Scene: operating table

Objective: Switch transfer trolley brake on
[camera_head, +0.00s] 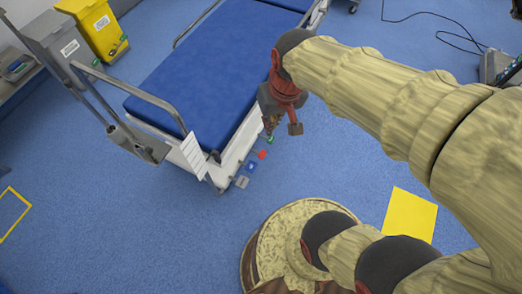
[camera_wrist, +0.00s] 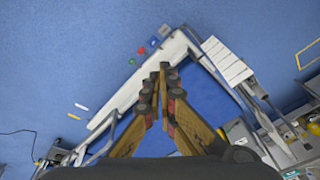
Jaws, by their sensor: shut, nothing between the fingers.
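The transfer trolley has a blue mattress (camera_head: 205,70) and a pale side frame; it also shows in the wrist view (camera_wrist: 205,95). Along its near side, low down, is a row of small coloured pedals: green (camera_head: 270,140), red (camera_head: 262,154), blue (camera_head: 251,167) and grey (camera_head: 242,182). In the wrist view the red pedal (camera_wrist: 142,50) and blue pedal (camera_wrist: 154,41) lie beyond my fingertips, towards the upper left. My gripper (camera_head: 272,127) points down by the trolley's edge, near the green pedal in the picture. It is shut and empty (camera_wrist: 163,68); contact with any pedal is not visible.
A raised metal rail (camera_head: 160,100) and a white slatted panel (camera_head: 193,155) stand at the trolley's near end. Yellow and grey bins (camera_head: 95,25) stand at upper left. A yellow floor patch (camera_head: 410,213) lies at right.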

